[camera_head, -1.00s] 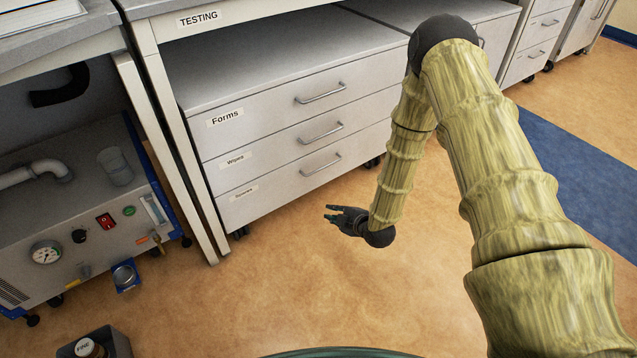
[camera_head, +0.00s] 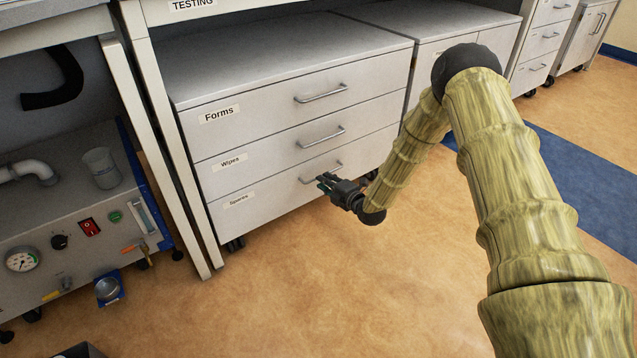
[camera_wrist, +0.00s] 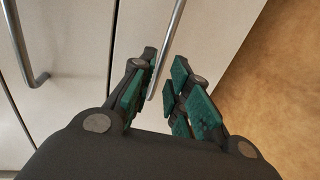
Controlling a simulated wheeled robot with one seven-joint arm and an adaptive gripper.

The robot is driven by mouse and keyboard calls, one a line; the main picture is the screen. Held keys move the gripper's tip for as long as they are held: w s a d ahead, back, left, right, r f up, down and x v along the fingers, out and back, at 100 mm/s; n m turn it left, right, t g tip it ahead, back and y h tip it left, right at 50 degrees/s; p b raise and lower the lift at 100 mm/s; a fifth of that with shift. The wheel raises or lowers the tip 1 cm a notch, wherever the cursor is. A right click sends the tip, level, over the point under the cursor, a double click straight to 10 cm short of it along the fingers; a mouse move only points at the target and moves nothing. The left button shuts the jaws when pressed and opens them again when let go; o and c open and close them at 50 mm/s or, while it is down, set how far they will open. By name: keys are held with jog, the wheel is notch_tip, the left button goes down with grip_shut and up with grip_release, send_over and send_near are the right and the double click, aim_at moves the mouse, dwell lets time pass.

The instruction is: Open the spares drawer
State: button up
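The spares drawer (camera_head: 262,205) is the lowest of three in the white cabinet, labelled "Spares", and its front is flush with the others. Its metal handle (camera_head: 318,173) is partly hidden by my gripper (camera_head: 324,182) in the head view. In the wrist view, a metal bar handle (camera_wrist: 166,50) reaches down between the green-padded fingers of my gripper (camera_wrist: 160,92). The fingers are apart, with the bar close to the left finger; I cannot tell whether they touch.
The wipes drawer (camera_head: 270,150) and forms drawer (camera_head: 250,108) sit above, both shut. A bench leg (camera_head: 172,150) and a pump unit (camera_head: 75,225) stand to the left. The tan floor (camera_head: 330,290) before the cabinet is clear.

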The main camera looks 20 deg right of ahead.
jog(key=shift+b+x, duration=0.8)
jog(key=shift+x, duration=1.5)
jog(key=shift+c, duration=0.4)
grip_shut()
